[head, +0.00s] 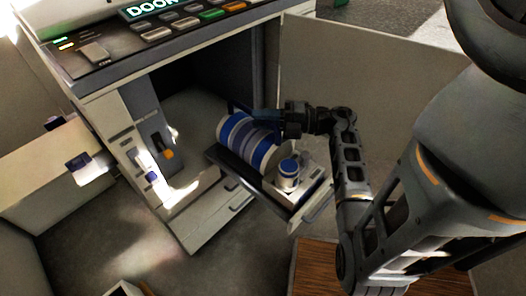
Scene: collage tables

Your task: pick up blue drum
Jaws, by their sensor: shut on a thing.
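The blue drum (250,143) is a large cylinder with blue and white stripes. It lies on its side on a dark tray (228,163) in front of the open cabinet. My gripper (285,122) is at the drum's upper right side and is shut on it. The fingertips are small and partly hidden, so the exact contact point is unclear. A smaller blue and white canister (288,172) stands upright just right of the drum, on a pale block (311,192).
A cabinet (190,205) with a panel of buttons (190,22) on top stands behind and left of the tray. A pale wall panel (360,75) is behind my arm. A wooden surface (320,268) lies below. Open floor (105,240) shows at lower left.

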